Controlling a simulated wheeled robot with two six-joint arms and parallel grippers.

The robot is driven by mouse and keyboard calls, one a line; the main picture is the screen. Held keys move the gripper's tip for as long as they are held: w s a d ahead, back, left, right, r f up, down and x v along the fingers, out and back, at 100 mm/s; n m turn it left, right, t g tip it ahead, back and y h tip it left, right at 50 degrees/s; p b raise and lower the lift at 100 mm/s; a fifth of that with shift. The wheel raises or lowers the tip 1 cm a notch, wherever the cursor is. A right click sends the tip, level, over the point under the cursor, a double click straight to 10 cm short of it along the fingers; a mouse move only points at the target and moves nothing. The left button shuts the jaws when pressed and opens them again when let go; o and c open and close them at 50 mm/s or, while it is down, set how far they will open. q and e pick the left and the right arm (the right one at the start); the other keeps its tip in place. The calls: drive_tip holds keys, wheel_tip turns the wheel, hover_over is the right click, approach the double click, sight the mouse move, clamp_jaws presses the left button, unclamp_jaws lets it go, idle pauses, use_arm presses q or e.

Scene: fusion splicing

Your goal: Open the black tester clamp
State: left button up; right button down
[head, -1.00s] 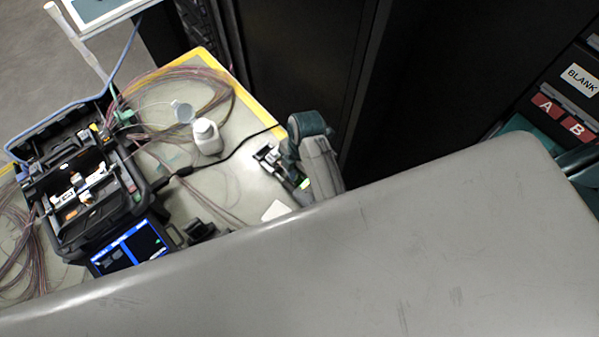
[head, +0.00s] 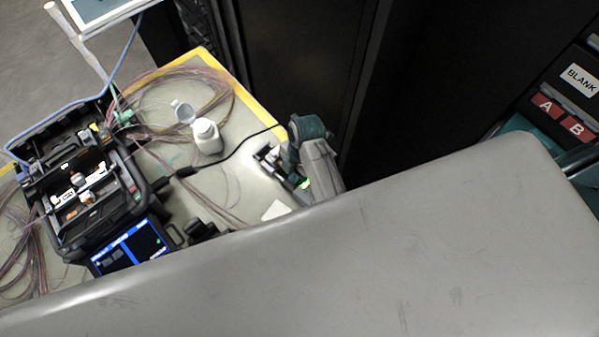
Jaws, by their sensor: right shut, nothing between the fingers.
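A black splicing machine (head: 108,229) stands open on the table at the left, with a lit blue screen (head: 131,248) at its front and white clamp parts (head: 78,190) in its middle. A small dark object (head: 200,230) lies right of the screen, partly hidden by the grey surface in front. I cannot tell which part is the black tester clamp. My right gripper (head: 266,156) is shut and empty over the right part of the table, well to the right of the machine and apart from it. My left gripper does not show.
Thin fibre loops (head: 215,85) and a black cable (head: 240,146) cross the table. A dark cabinet (head: 300,60) stands behind. A large grey surface hides the front.

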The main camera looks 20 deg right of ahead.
drive_tip(key=shift+w+d+r+p, duration=0.1)
drive_tip(key=shift+d+r+p, duration=0.1)
drive_tip(key=shift+p, duration=0.15)
drive_tip(key=shift+d, duration=0.15)
drive_tip(key=shift+w+d+r, duration=0.15)
drive_tip(key=shift+r, duration=0.45)
idle(0.3)
drive_tip(key=shift+w+d+r, duration=0.15)
drive_tip(key=shift+d+r, duration=0.1)
drive_tip(key=shift+r, duration=0.3)
drive_tip(key=shift+w+d+r, duration=0.1)
drive_tip(key=shift+d+r, duration=0.15)
drive_tip(key=shift+r, duration=0.2)
drive_tip(key=shift+w+d+r, duration=0.1)
drive_tip(key=shift+d+r, duration=0.15)
drive_tip(key=shift+r, duration=0.2)
drive_tip(key=shift+w+d+r, duration=0.1)
drive_tip(key=shift+d+r, duration=0.1)
drive_tip(key=shift+r, duration=0.65)
drive_tip(key=shift+w+d+r, duration=0.1)
drive_tip(key=shift+d+r, duration=0.1)
drive_tip(key=shift+r, duration=0.6)
drive_tip(key=shift+w+d+r, duration=0.1)
drive_tip(key=shift+d+r, duration=0.1)
drive_tip(key=shift+r, duration=0.65)
